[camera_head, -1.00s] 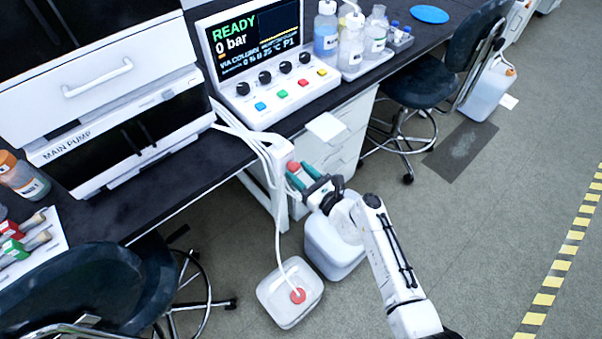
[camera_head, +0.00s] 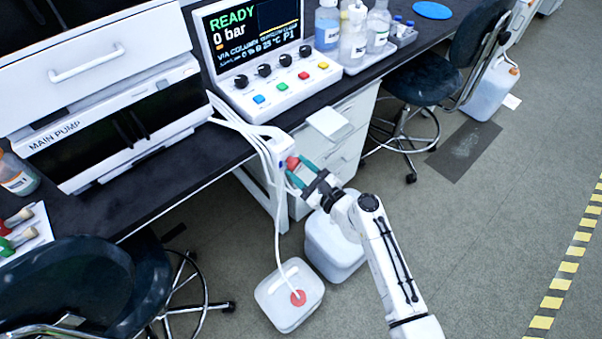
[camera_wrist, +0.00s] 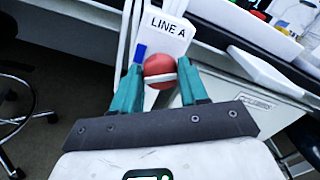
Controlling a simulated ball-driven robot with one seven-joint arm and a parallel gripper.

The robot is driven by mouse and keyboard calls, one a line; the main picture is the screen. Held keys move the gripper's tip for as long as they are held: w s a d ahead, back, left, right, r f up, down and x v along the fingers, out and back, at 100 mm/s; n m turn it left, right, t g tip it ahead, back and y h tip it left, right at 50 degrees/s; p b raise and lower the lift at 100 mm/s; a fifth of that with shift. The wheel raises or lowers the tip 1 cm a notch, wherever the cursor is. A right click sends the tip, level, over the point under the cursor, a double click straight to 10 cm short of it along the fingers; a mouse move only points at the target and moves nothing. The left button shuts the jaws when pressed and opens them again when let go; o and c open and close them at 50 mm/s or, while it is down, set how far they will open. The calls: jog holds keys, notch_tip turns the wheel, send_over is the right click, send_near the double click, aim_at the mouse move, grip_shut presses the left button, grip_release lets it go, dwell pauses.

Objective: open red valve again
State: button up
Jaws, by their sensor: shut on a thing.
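The red valve (camera_head: 293,163) is a round red knob on the front of a white post at the bench edge. In the wrist view the red valve (camera_wrist: 160,70) sits below a "LINE A" label, with a pale bar across its face and a small blue mark at its upper left. My gripper (camera_head: 300,172) reaches it from the lower right. In the wrist view the two teal fingers of my gripper (camera_wrist: 158,82) stand on either side of the knob and are shut on it. The fingertips partly hide the knob's sides.
A control panel (camera_head: 270,60) reading "READY 0 bar" stands on the black bench. White tubes run from the post to a white canister (camera_head: 275,308) with a red cap on the floor. Another white canister (camera_head: 335,250) stands under my arm. Chairs stand at left and right.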

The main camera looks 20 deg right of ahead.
jog(key=n+b, duration=0.1)
jog(key=n, duration=0.1)
jog(key=n+b, duration=0.3)
jog(key=n, duration=0.1)
jog(key=shift+a+f+b, duration=0.1)
jog(key=shift+f+b, duration=0.2)
jog(key=shift+f, duration=0.05)
jog(key=n+b, duration=0.3)
jog(key=n, duration=0.2)
jog(key=shift+r+n+b, duration=0.1)
jog(key=shift+n+b, duration=0.25)
jog(key=shift+n, duration=0.05)
jog(key=o, duration=1)
jog(key=shift+o, duration=0.2)
jog(key=shift+s, duration=0.1)
jog(key=v, duration=1)
jog(key=shift+s+b, duration=0.3)
jog(key=shift+s, duration=0.05)
jog(key=shift+r, duration=0.1)
